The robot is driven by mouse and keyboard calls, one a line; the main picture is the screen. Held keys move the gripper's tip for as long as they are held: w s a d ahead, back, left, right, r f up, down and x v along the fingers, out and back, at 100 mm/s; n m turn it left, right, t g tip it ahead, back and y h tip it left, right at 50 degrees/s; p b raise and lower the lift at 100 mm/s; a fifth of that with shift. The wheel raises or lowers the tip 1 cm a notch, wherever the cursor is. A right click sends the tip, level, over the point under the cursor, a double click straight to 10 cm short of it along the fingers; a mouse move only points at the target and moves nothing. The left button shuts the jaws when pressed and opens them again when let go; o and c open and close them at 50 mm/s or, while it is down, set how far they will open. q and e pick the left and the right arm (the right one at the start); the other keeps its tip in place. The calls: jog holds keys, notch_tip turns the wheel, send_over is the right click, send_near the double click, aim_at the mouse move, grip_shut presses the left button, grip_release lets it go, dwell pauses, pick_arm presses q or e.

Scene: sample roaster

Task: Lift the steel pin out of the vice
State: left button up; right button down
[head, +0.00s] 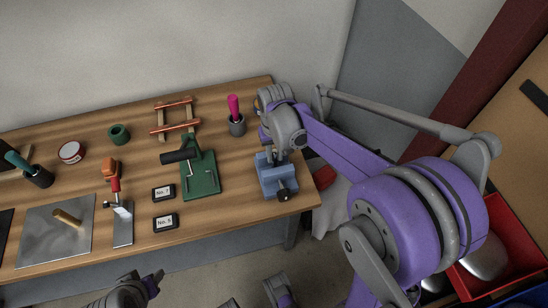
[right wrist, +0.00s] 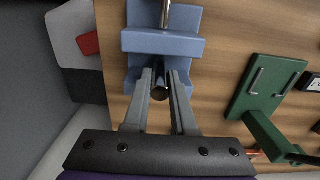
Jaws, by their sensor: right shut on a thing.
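The blue vice (head: 278,182) stands at the right front of the workbench; its blue body also fills the top middle of the right wrist view (right wrist: 162,43). My right gripper (head: 272,142) reaches down over the vice from behind. In the right wrist view its two grey fingers (right wrist: 164,88) are shut on the steel pin (right wrist: 160,94), whose dark round end shows between them. The pin's lower part is hidden, so I cannot tell how deep it sits in the vice. My left gripper (head: 152,281) hangs low in front of the bench, away from the vice; its jaws are unclear.
A green press (head: 200,182) stands left of the vice, with two black number blocks (head: 165,222) nearby. A grey cup with a pink-handled tool (head: 236,126) stands behind. A red bin (head: 512,238) is at the far right. The bench's right edge is close to the vice.

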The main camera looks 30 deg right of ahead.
jog(key=shift+r+p, duration=3.2)
jog(key=shift+r, duration=1.35)
